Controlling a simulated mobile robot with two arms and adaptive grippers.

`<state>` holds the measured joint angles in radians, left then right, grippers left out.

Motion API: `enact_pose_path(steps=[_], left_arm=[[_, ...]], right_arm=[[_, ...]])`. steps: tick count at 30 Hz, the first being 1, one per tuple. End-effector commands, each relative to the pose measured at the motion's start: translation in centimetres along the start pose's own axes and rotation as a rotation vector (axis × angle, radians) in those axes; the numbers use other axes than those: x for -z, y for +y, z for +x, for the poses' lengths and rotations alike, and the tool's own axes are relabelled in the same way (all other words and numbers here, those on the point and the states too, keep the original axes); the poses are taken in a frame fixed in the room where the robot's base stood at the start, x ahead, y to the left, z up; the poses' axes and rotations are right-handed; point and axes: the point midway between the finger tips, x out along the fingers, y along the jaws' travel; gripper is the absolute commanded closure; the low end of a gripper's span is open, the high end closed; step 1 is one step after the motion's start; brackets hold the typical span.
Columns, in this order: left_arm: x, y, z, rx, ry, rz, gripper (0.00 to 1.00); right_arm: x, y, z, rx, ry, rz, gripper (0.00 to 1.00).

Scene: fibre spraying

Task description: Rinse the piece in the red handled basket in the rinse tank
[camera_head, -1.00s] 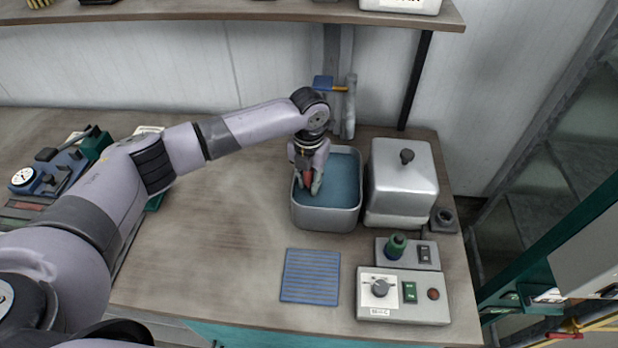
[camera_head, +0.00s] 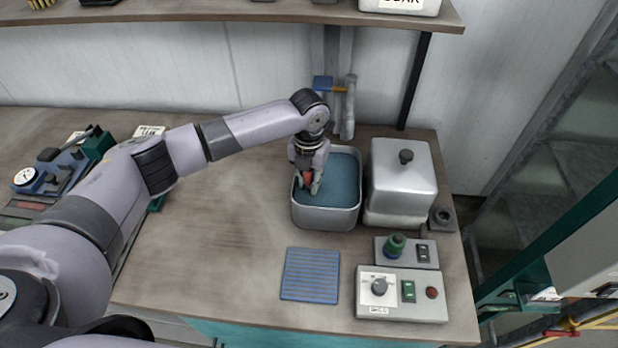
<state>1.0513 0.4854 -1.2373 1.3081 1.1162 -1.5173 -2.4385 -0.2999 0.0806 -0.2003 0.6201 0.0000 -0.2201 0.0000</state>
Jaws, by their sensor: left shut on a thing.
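The rinse tank (camera_head: 325,217) is an open grey metal basin of blue water on the bench, under a wall tap. My left gripper (camera_head: 308,184) points down into its left side. It is shut on the red handle (camera_head: 307,178) of the basket, and only a little red shows between the fingers. The basket's body and the piece in it are hidden by the gripper and the water. My right gripper is not in view.
A lidded metal box (camera_head: 403,180) stands close to the tank's right side. A blue ribbed mat (camera_head: 310,275) lies in front, beside a control box (camera_head: 402,294). A blue device with a gauge (camera_head: 50,172) is at the left. The bench middle is clear.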

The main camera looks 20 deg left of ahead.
Motion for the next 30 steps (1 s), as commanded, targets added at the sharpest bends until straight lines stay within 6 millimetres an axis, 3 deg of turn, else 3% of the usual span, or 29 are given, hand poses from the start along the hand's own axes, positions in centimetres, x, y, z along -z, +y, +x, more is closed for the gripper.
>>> enact_pose_path(steps=[15,30], left_arm=[[-0.1,0.0,-2.4,0.001,-0.002,0.0,1.0],[0.0,0.0,0.0,0.0,-0.001,0.0,1.0]], right_arm=[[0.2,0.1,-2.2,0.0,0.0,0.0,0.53],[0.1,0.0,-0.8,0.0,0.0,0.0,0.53]])
